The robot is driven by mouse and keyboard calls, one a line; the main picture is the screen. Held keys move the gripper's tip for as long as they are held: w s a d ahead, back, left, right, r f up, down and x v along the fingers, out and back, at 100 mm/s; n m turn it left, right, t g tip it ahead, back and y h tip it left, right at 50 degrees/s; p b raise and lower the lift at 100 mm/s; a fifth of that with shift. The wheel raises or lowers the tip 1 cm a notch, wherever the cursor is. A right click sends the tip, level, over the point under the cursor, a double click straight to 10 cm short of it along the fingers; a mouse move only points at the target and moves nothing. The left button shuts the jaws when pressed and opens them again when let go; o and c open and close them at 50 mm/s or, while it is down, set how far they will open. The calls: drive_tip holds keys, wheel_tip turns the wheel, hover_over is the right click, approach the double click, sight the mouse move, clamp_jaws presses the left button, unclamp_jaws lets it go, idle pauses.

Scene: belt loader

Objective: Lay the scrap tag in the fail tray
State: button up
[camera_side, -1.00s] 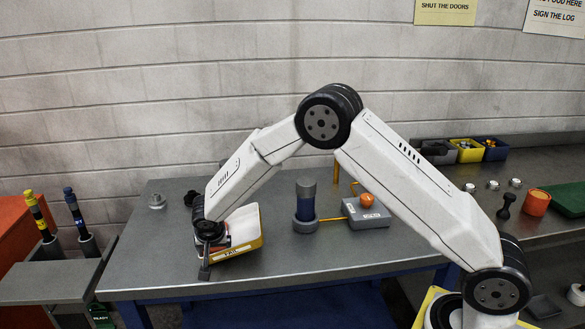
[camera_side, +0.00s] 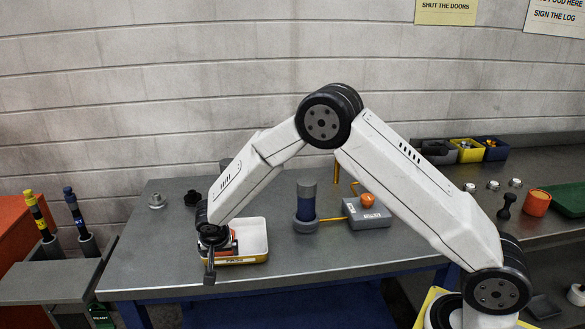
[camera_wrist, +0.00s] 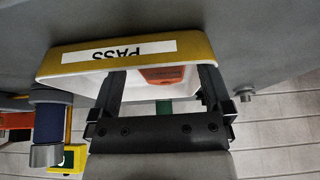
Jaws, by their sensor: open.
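A white tray with a yellow front (camera_side: 257,239) stands flat near the left front of the table. In the wrist view, the label on the tray's yellow front (camera_wrist: 190,46) reads PASS, upside down. An orange tag-like piece (camera_wrist: 162,74) lies in the tray between my fingers; I take it for the scrap tag. A bit of orange-red also shows beside my gripper in the side view. My gripper (camera_wrist: 160,80) is open, its fingers reaching to the tray on both sides of the piece. In the side view my gripper (camera_side: 212,262) partly hides the tray's left end.
A blue-grey cylinder (camera_side: 306,205) and a grey box with an orange knob (camera_side: 367,213) stand right of the tray. A grey nut (camera_side: 156,201) and a dark one (camera_side: 192,198) lie behind. The front left of the table is clear.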

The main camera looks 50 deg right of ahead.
drive_tip(key=v, duration=1.1)
idle(0.5)
drive_tip(key=s+d+n+y, duration=0.1)
drive_tip(key=s+d+n, duration=0.2)
drive_tip(key=s, duration=0.8)
drive_tip(key=s+d+f+n+g+y, duration=0.1)
drive_tip(key=s+d+n, duration=0.3)
drive_tip(key=s, duration=0.8)
drive_tip(key=shift+d+n+y, duration=0.25)
drive_tip(key=shift+n+y, duration=0.45)
drive_tip(key=shift+n, duration=0.3)
